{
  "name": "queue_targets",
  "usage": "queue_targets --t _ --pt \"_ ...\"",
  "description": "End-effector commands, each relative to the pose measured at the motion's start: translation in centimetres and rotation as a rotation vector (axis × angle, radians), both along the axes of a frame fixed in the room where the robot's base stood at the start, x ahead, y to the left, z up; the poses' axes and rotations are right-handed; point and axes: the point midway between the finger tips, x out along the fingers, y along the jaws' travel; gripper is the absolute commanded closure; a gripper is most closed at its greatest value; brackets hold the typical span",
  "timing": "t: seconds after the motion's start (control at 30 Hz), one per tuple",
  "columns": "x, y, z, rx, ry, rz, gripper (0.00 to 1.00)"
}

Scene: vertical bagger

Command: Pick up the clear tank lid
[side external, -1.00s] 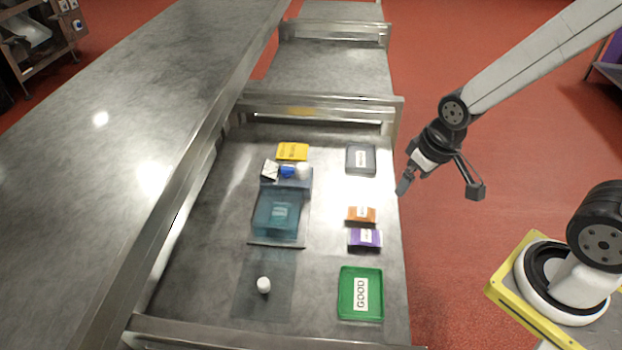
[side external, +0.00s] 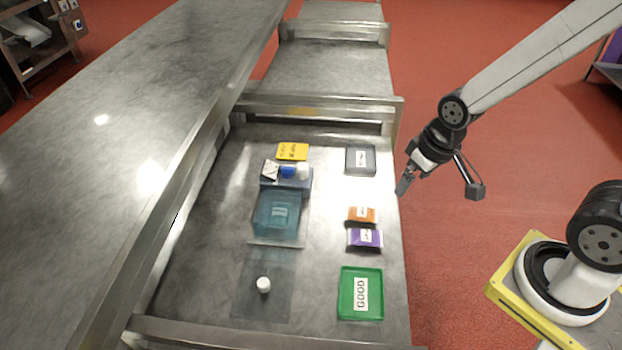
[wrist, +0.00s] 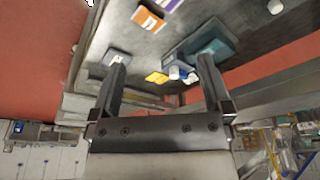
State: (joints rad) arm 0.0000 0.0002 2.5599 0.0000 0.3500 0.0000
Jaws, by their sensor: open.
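The clear tank lid (side external: 250,305) is a see-through grey sheet lying flat on the steel table, in the near middle of the side view. A white knob (side external: 264,285) stands on it. A teal see-through tank (side external: 277,213) sits just behind the lid. My gripper (side external: 440,186) is open and empty, up off the table's right edge, well away from the lid. In the wrist view its two fingers (wrist: 162,62) are spread with nothing between them. A small white round thing (wrist: 276,8) at the upper right there may be the knob; the sheet is not clear.
A green GOOD tray (side external: 374,295) lies right of the lid. Orange (side external: 362,214) and purple (side external: 364,238) packets and a dark tray (side external: 360,160) line the right side. A yellow card (side external: 293,151) and a blue box (side external: 300,181) with small items stand behind the tank. Raised metal rails edge the table.

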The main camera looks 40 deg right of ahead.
Motion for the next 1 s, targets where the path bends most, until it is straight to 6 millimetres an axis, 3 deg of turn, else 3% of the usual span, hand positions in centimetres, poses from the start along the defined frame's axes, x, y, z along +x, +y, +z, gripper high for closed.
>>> queue_targets --t 0.27,0.33,0.37,0.77,1.0 --pt "0.0 0.0 0.0 0.0 0.0 0.0 0.0" --pt "0.0 0.0 0.0 0.0 0.0 0.0 0.16" --pt "0.0 0.0 0.0 0.0 0.0 0.0 0.19" --pt "0.3 0.2 0.0 0.006 0.001 -0.014 0.19" --pt "2.6 1.9 -0.6 0.054 0.02 -0.141 0.19"
